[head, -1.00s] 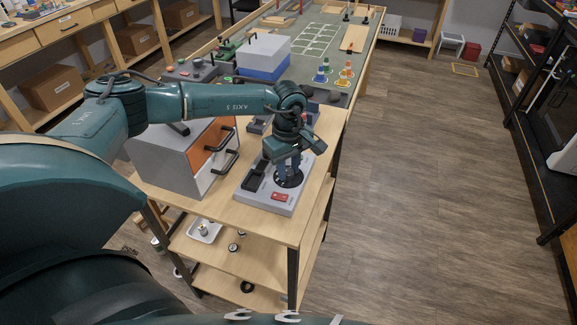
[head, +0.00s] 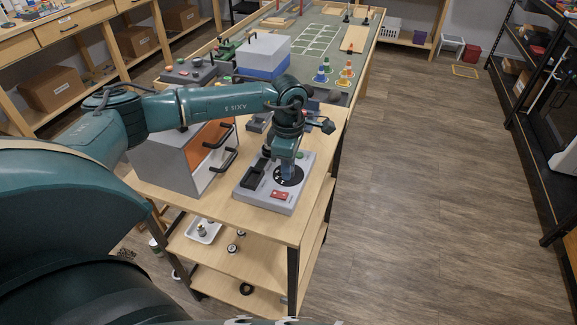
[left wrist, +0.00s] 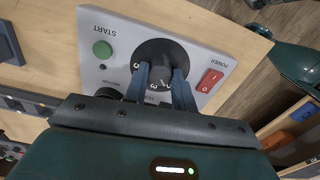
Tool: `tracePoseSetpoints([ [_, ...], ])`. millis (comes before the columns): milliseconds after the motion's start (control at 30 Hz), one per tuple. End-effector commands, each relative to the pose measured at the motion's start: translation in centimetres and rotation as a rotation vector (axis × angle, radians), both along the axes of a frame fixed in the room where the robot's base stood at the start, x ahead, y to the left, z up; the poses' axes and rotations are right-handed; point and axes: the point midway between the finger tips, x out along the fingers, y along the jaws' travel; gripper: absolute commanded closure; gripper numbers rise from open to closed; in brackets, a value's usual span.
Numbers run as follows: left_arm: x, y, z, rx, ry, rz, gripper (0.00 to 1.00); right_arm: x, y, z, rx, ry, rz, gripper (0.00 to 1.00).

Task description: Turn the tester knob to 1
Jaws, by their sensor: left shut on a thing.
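The tester (head: 262,196) is a light grey box near the end of the wooden bench top. In the left wrist view its panel (left wrist: 120,20) shows a green START button (left wrist: 102,49), a red POWER switch (left wrist: 209,81) and a round black dial (left wrist: 150,50) with white numbers. The tester knob (left wrist: 176,58) stands on the dial. My left gripper (head: 285,172) points down over the dial; in the left wrist view its blue fingers (left wrist: 161,80) are shut on the knob, one on each side. The fingers hide part of the dial, and I cannot tell which number the knob points to. My right gripper is not in view.
A grey cabinet (head: 165,160) with an orange front and black handles stands left of the tester. A blue and white box (head: 263,55) and several coloured cones stand farther back. A lower shelf holds a white tray (head: 202,231). The floor to the right is clear.

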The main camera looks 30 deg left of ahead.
Motion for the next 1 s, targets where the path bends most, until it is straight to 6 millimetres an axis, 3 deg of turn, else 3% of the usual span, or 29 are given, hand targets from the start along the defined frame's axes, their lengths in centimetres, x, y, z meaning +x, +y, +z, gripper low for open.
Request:
tracePoseSetpoints([
  [600,0.05,0.04,0.02,0.001,-0.002,0.536,0.97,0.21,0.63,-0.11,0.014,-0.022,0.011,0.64],
  [1000,0.08,-0.01,0.11,-0.001,-0.002,0.694,0.97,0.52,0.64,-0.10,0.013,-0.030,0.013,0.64],
])
